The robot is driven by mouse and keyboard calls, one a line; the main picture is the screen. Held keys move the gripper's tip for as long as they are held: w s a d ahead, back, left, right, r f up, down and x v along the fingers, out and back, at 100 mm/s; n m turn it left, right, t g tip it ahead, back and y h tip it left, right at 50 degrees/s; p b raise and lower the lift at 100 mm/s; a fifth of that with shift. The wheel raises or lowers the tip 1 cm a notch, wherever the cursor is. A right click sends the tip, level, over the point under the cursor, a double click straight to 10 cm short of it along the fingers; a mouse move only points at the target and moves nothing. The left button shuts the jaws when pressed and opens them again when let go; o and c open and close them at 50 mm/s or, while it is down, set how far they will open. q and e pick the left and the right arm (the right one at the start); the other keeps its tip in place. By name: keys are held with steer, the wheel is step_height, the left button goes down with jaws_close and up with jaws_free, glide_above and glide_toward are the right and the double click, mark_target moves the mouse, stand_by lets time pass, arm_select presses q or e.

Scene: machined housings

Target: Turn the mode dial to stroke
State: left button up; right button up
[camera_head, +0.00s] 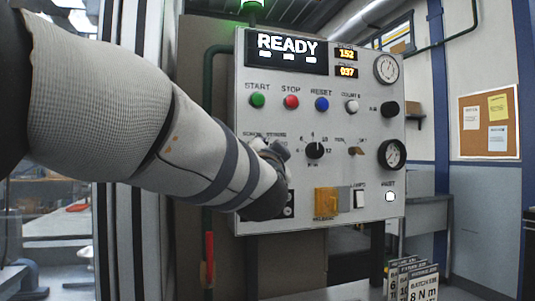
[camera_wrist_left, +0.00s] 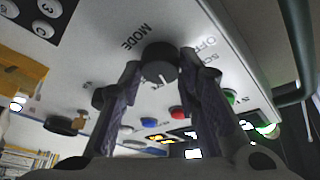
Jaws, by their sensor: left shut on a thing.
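The mode dial (camera_wrist_left: 159,60) is a round black knob on the light grey panel, below the printed word MODE in the left wrist view. A white pointer line on its face runs toward the lower right of that view. My left gripper (camera_wrist_left: 160,64) has one finger on each side of the dial and is shut on it. OFF is readable beside it; the other position labels are partly hidden by the fingers. In the head view my left gripper (camera_head: 274,152) covers the dial, so its pointer cannot be seen there. My right gripper is in neither view.
The control panel (camera_head: 240,128) reads READY. Start (camera_head: 257,100), stop (camera_head: 291,102) and reset (camera_head: 322,104) buttons sit above my gripper. Another black dial (camera_head: 314,151) is close to its right, with a toggle (camera_head: 356,151) beyond. A yellow cover (camera_head: 327,201) is lower right.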

arm_select(q)
steer(key=o, duration=1.1)
steer(key=shift+o, duration=0.2)
